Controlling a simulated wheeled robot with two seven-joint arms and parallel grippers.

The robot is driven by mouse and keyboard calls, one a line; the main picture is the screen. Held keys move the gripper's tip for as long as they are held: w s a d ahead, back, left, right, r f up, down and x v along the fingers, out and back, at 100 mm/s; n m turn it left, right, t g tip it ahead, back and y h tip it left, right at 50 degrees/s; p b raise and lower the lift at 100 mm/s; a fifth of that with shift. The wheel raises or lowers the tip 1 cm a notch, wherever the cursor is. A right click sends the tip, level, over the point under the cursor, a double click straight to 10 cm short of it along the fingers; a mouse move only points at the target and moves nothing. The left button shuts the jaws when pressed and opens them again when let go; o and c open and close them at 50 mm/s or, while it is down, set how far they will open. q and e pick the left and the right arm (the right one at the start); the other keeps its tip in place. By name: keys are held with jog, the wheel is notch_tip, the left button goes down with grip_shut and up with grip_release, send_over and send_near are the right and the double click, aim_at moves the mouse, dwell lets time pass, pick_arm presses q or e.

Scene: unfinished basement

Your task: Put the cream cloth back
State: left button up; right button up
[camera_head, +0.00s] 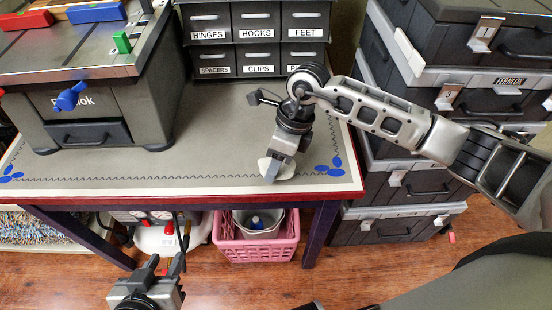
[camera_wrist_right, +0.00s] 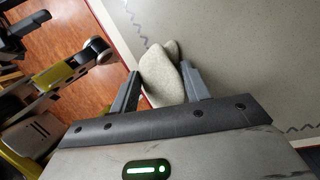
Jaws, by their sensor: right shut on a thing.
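My right gripper (camera_head: 275,172) reaches down to the front right part of the grey worktable. It is shut on the cream cloth (camera_wrist_right: 160,78), a small pale folded piece that sticks out between and past the fingertips in the right wrist view. In the head view the cloth (camera_head: 286,172) shows as a pale patch at the fingertips, at or just above the tabletop; the exact gap cannot be told. My left gripper (camera_head: 166,262) is low in front of the table, empty, with its fingers apart.
The worktable (camera_head: 215,165) has a red edge and free room around the right gripper. A grey toolbox (camera_head: 100,110) stands at its left, labelled drawers (camera_head: 257,40) at the back. Stacked dark cases (camera_head: 400,228) stand right. A pink crate (camera_head: 257,247) sits below the table.

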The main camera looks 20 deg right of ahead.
jog(key=o, duration=0.6)
jog(key=shift+f, duration=0.1)
jog(key=v, duration=1.2)
jog(key=shift+r, duration=0.25)
